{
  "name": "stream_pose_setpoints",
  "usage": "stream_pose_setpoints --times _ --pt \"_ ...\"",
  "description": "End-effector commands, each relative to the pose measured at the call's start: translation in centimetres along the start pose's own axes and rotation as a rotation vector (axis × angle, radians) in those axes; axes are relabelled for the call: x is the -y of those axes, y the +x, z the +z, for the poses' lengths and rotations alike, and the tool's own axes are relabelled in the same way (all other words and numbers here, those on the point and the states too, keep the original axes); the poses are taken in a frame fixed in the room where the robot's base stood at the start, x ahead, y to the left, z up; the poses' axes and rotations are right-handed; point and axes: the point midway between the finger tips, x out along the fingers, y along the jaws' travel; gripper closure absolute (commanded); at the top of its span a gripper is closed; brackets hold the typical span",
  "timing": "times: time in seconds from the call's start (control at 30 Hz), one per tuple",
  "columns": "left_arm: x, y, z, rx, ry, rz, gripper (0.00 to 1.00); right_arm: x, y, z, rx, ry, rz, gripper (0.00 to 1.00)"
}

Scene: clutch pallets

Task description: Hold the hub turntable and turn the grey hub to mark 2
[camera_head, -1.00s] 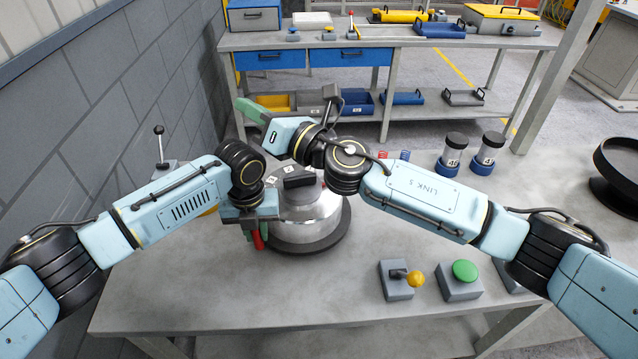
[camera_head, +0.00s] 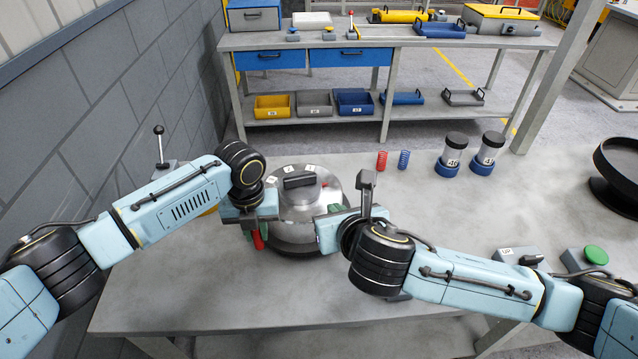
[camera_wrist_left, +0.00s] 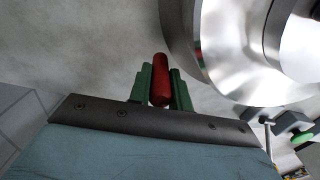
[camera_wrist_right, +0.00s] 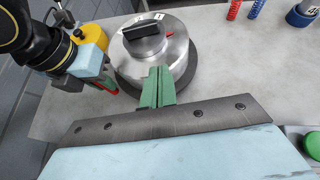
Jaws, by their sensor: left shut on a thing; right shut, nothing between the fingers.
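The hub turntable is a shiny metal drum (camera_head: 318,188) on a dark round base (camera_head: 300,249) at the table's left. My left gripper (camera_wrist_left: 161,88) is shut on a red upright grip (camera_wrist_left: 160,72) beside the drum; the grip also shows in the head view (camera_head: 258,240). My right gripper (camera_head: 336,209) is shut and empty at the drum's right side. In the right wrist view its green fingers (camera_wrist_right: 158,86) overlap the drum; I cannot tell whether they touch.
A red spring (camera_head: 381,160), a blue spring (camera_head: 403,159) and two canisters (camera_head: 452,155) stand behind on the right. A green button (camera_head: 597,255) and a box marked UP (camera_head: 517,257) are partly behind my right arm. A lever (camera_head: 159,145) stands by the wall.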

Motion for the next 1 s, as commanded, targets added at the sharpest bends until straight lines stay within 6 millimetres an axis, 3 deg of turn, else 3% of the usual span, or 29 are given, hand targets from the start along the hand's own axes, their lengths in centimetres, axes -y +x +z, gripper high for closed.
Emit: stream_pose_setpoints --times 0.6,0.8,1.0 --pt "0.0 -0.1 0.1 0.002 0.001 -0.001 1.0 -0.1 10.0 0.7 0.007 0.003 -0.001 1.0" --pt "0.0 -0.1 0.1 0.002 0.001 -0.001 1.0 0.0 12.0 1.9 0.006 0.003 0.001 1.0" --pt "0.0 -0.1 0.1 0.002 0.0 -0.001 1.0 0.0 12.7 2.2 0.005 0.003 0.001 1.0"
